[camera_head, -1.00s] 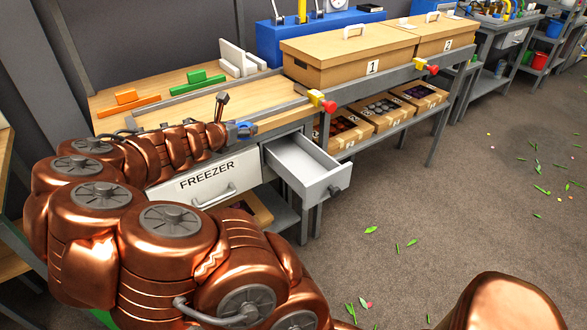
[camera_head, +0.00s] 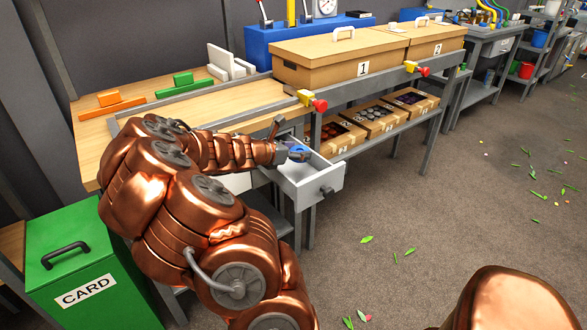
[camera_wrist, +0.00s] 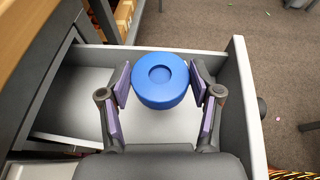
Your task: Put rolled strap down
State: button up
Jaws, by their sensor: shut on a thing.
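A blue rolled strap (camera_wrist: 160,80) is held between the two fingers of my gripper (camera_wrist: 160,88) in the wrist view. The strap (camera_head: 299,154) also shows small in the head view, at the end of my gripper (camera_head: 290,153). Gripper and strap are over the open drawer (camera_head: 322,178), whose pale inside and walls (camera_wrist: 243,95) surround them in the wrist view. The drawer floor I can see looks empty. My gripper hides part of it. I cannot tell the strap's exact height above the floor.
A green CARD bin (camera_head: 90,268) stands at the lower left. A wooden worktop (camera_head: 215,104) with orange and green blocks lies behind my arm. Lidded box 1 (camera_head: 330,62) and a red-and-yellow knob (camera_head: 312,100) are right of it. The floor at right has scattered leaves.

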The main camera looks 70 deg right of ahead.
send_over(296, 179)
jog(key=shift+d+f+b, duration=0.15)
jog(key=shift+f+b, duration=0.3)
jog(key=shift+f, duration=2.35)
jog(key=shift+f, duration=0.4)
